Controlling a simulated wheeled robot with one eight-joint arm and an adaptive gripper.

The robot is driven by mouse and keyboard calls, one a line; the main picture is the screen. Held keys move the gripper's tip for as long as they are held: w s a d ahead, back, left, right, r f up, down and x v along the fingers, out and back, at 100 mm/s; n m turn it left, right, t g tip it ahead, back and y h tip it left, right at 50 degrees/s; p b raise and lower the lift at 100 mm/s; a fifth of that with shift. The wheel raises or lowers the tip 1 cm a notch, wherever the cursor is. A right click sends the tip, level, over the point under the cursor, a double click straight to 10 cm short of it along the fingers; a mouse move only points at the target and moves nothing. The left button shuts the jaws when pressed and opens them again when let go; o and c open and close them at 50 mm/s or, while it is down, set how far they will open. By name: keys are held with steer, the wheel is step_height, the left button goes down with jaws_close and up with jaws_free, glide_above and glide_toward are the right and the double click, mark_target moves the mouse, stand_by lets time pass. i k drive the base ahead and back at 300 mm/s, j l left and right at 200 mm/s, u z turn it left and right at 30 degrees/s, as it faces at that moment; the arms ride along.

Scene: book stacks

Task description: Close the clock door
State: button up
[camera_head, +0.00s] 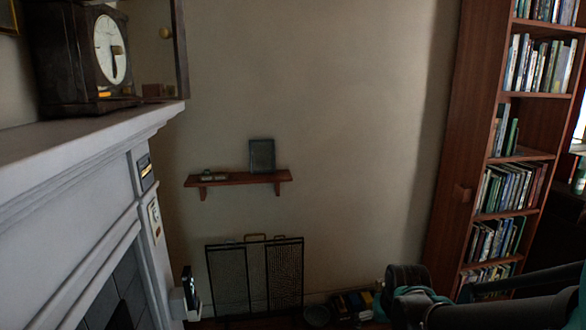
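A dark clock (72,55) with a pale round dial stands on the white mantel at the upper left. Its clock door (182,50) stands open, swung out to the right of the clock body. The door has a dark frame and a see-through middle, with the wall showing behind it. A small round knob (165,32) shows near the door's outer edge. The top of the door is cut off by the picture edge. Dark and teal parts of my arm show at the lower right, well away from the clock. I make out no gripper fingers.
The white mantel (90,135) juts out below the clock. A small wall shelf (238,180) holds a dark frame. A black fire screen (255,278) stands against the wall. A tall bookcase (455,170) fills the right. The space between mantel and bookcase looks open.

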mark_target(77, 11)
steer(key=u, duration=1.2)
steer(key=k+l+u, duration=0.1)
steer(key=l, duration=0.2)
